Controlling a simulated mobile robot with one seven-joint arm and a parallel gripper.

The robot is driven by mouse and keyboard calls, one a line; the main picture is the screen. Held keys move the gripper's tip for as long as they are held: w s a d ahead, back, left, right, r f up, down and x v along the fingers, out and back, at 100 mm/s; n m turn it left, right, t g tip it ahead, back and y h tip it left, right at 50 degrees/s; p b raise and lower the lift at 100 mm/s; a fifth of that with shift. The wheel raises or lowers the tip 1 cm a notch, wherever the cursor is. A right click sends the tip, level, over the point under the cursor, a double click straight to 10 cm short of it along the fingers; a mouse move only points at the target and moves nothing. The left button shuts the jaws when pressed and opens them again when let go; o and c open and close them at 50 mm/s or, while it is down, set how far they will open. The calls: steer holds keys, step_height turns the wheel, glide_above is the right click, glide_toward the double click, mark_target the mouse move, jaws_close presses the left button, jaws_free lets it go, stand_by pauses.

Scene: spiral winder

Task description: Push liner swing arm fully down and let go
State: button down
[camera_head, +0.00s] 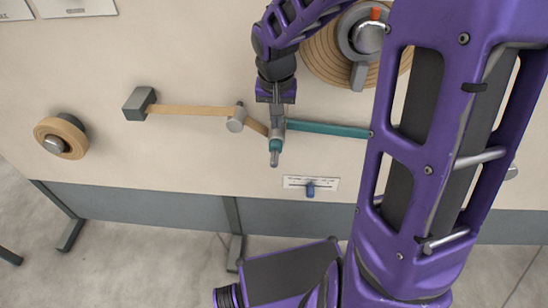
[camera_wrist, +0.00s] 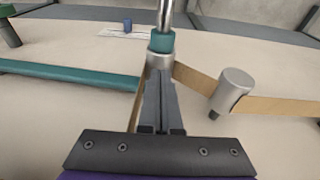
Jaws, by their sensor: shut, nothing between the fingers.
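The liner swing arm appears to be the teal bar (camera_head: 328,129). It runs nearly level, dipping slightly to the right, where my arm hides its far end. Its left end meets a metal post with a teal collar (camera_head: 275,146). In the wrist view the bar (camera_wrist: 70,75) lies at left and the collared post (camera_wrist: 162,42) stands just beyond my fingertips. My gripper (camera_head: 277,112) is shut and empty, at the bar's left end by the post. The closed fingers (camera_wrist: 160,78) look very close to the post; I cannot tell whether they touch it.
Tan tape (camera_head: 190,110) runs from a grey block (camera_head: 139,103) past a metal roller (camera_head: 236,118) to the post. A tan roll (camera_head: 61,136) is at left, a larger one (camera_head: 322,50) above. A label plate with a blue knob (camera_head: 310,188) sits below the bar.

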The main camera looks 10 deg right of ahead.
steer(key=shift+f, duration=0.1)
stand_by(0.3)
steer(key=s+x, duration=0.2)
steer(key=x, duration=1)
steer(key=shift+s+a+f, duration=0.2)
steer(key=shift+a+f, duration=0.1)
steer(key=shift+a, duration=0.1)
stand_by(1.1)
steer(key=shift+w+d+r+p+v, duration=0.15)
steer(key=shift+w+p+v, duration=0.3)
steer(key=shift+p+v, duration=1.75)
steer(key=shift+w+d+r+p+v, duration=0.15)
steer(key=shift+w+p+v, duration=0.35)
steer(key=shift+p+v, duration=1.65)
steer(key=shift+w+d+p+v, duration=0.2)
steer(key=shift+w+p+v, duration=0.25)
steer(key=shift+p+v, duration=1.75)
steer(key=shift+b+v, duration=0.75)
steer(key=shift+b, duration=0.15)
